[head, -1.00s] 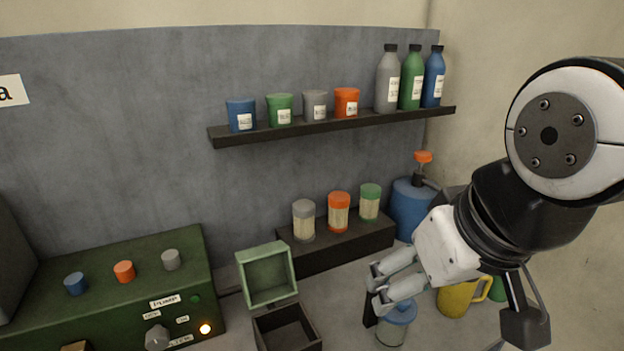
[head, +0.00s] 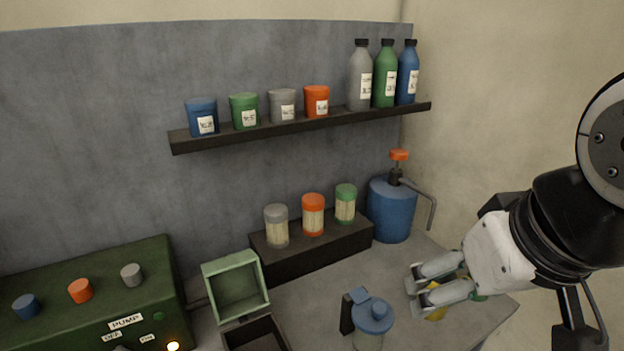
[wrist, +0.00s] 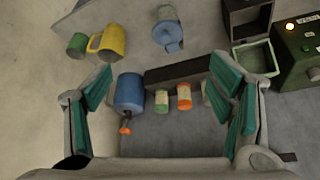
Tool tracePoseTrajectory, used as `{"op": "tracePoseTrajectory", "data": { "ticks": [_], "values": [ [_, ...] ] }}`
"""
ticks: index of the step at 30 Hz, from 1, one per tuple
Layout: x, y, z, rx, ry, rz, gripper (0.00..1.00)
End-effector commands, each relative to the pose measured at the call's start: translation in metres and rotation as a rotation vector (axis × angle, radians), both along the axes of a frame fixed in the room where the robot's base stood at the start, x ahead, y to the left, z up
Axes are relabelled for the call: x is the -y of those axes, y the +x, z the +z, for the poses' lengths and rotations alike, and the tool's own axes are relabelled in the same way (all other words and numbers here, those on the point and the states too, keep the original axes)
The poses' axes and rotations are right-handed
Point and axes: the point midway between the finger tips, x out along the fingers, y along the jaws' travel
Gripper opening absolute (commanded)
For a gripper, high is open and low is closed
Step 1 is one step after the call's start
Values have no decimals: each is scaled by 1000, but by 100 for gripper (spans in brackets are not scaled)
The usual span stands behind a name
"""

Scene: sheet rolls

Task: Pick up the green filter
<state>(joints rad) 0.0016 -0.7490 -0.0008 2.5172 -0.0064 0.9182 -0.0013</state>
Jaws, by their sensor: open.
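The green filter (head: 345,204), a pale pleated cylinder with a green cap, stands upright at the right end of a black block. It also shows in the wrist view (wrist: 162,101), small and between my spread fingers. My gripper (head: 412,287) is open and empty, to the right of the filter and lower in the head view, apart from it. In the wrist view both teal-padded fingers of my gripper (wrist: 160,66) are wide apart.
An orange filter (head: 313,214) and a grey filter (head: 276,226) share the black block (head: 305,258). A blue pump canister (head: 391,209) stands close to its right. A blue-lidded jar (head: 372,317) stands in front. A yellow mug (wrist: 108,42) and green cup (wrist: 77,44) are nearby. A shelf (head: 300,126) hangs above.

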Motion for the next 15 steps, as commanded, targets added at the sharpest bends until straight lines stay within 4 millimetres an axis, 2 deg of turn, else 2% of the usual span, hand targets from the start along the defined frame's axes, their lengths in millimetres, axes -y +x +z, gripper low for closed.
{"op": "tracePoseTrajectory", "data": {
  "ticks": [9, 11, 15],
  "values": [
    [0, 0, 0, 0, 0, 0, 76],
    [0, 0, 0, 0, 0, 0, 80],
    [-1, 11, 3, -4, 20, 1, 80]
  ]
}}
